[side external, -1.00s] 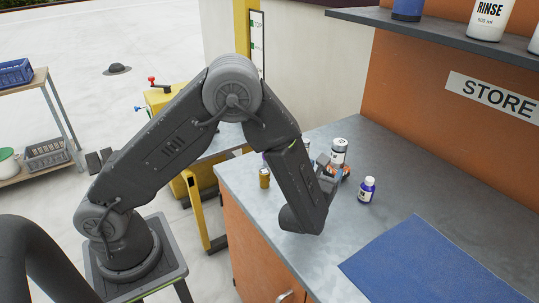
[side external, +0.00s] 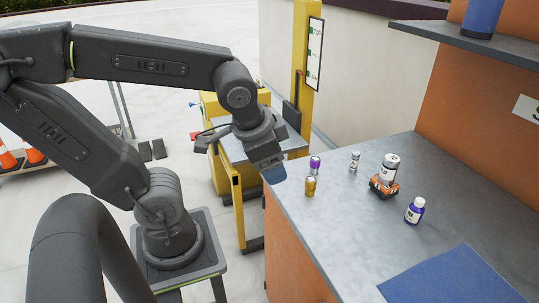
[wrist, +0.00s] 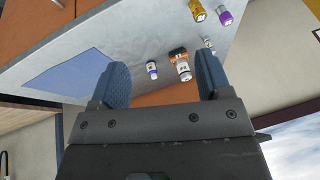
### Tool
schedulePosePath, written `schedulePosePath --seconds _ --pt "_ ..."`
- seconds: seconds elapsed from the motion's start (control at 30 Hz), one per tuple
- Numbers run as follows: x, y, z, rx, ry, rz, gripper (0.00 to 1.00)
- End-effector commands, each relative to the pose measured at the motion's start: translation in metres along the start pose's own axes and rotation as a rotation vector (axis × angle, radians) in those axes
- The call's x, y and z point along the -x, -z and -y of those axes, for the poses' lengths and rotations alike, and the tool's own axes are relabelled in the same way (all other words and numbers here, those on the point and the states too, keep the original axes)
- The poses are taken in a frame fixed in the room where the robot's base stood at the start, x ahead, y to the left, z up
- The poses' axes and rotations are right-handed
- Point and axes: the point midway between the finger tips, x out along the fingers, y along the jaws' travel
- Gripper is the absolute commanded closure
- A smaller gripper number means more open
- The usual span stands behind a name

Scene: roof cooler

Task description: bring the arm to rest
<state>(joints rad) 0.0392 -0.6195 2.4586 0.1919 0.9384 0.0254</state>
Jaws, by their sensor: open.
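My gripper (side external: 274,172) is raised near the left edge of the grey counter in the side view, away from the bottles. In the wrist view my gripper (wrist: 161,85) shows two blue fingertips spread wide apart, with nothing between them. My arm is lifted and bent, with the gripper tilted downward in the side view.
A blue mat (side external: 455,278) lies in front.

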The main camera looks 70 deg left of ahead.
Motion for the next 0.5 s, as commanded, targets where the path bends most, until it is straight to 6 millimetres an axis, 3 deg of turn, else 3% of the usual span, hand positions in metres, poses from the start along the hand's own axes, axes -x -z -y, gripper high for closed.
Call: schedulePosePath --seconds 0.2,0.5 --pt "0.023 0.002 -0.014 0.176 -0.121 -0.121 0.29" --pt "0.024 0.003 -0.016 0.187 -0.131 -0.126 0.29"
